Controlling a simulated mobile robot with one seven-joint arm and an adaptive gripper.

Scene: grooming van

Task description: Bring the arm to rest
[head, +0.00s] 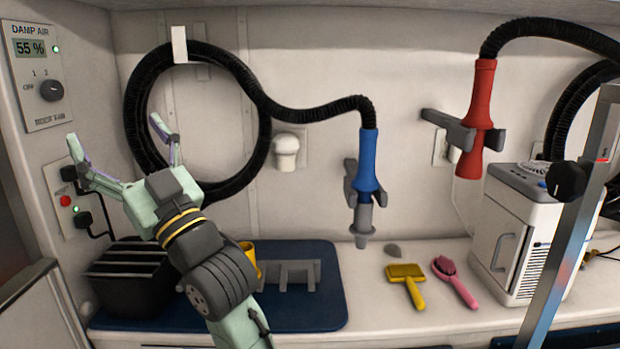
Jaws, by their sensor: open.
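My gripper (122,154) is at the upper left in the head view, at the end of my raised pale green and grey arm. Its two fingers are spread wide and nothing is between them. It is in front of the left wall and the coiled black hose (137,108). My arm rises from the bottom of the view, in front of the blue mat (325,310) on the counter. My forearm partly hides a yellow cup (250,256) on the mat.
A black slotted box (130,275) stands left of my arm. A blue nozzle (369,165) and a red nozzle (480,100) hang in wall holders. A yellow brush (407,280), a pink brush (452,275) and a white cooler (505,235) are rightward. A metal post (570,250) stands at right.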

